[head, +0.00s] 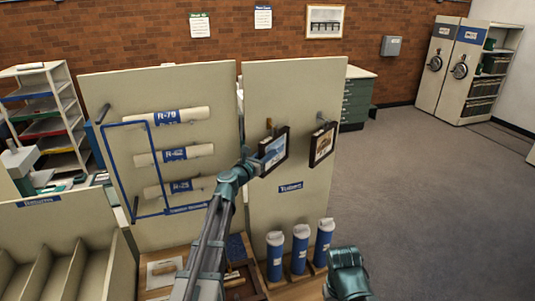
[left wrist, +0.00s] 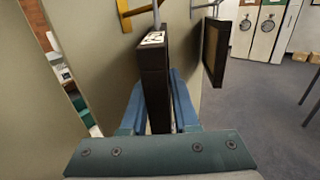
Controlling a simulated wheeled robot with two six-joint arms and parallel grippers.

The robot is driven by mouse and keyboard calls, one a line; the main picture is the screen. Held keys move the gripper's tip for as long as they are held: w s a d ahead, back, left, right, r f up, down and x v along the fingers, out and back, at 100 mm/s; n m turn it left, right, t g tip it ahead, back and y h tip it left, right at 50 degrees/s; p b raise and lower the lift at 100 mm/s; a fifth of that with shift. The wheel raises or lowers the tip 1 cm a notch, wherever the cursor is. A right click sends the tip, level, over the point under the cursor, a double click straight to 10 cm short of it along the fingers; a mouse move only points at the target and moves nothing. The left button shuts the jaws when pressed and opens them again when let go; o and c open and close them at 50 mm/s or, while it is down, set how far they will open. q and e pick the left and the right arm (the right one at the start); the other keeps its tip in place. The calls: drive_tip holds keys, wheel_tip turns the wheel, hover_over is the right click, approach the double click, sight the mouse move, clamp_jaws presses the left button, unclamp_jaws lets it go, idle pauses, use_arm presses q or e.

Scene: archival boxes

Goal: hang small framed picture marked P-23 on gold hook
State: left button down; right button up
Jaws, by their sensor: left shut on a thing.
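My left gripper (head: 262,165) is shut on a small dark-framed picture (head: 275,151) in front of the right-hand pale panel. In the left wrist view the picture (left wrist: 154,80) stands edge-on between the two blue fingers (left wrist: 158,110). A white label with dark marks is on its top edge, too small to read. The gold hook (left wrist: 126,14) is on the panel, left of the picture's top; it also shows just above the picture in the head view (head: 269,124). A grey hook (left wrist: 157,14) is right behind the picture's top; I cannot tell whether they touch.
A second framed picture (head: 322,143) hangs on a grey hook to the right, close to the held one. Several blue-and-white tubes (head: 299,249) stand below. Rolled tubes (head: 180,116) are on the left panel. The floor at right is clear.

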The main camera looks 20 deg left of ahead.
use_arm(q)
drive_tip(key=shift+w+a, duration=0.15)
drive_tip(key=shift+a, duration=0.25)
drive_tip(key=c, duration=1.1)
unclamp_jaws()
drive_tip(key=o, duration=0.5)
drive_tip(key=shift+w+a+f, duration=0.1)
drive_tip(key=shift+w+f, duration=0.15)
drive_tip(key=shift+s+d+r, duration=0.1)
drive_tip(key=shift+s+d, duration=0.1)
drive_tip(key=shift+s+a, duration=0.1)
drive_tip(key=shift+s, duration=0.3)
drive_tip(key=v, duration=1.3)
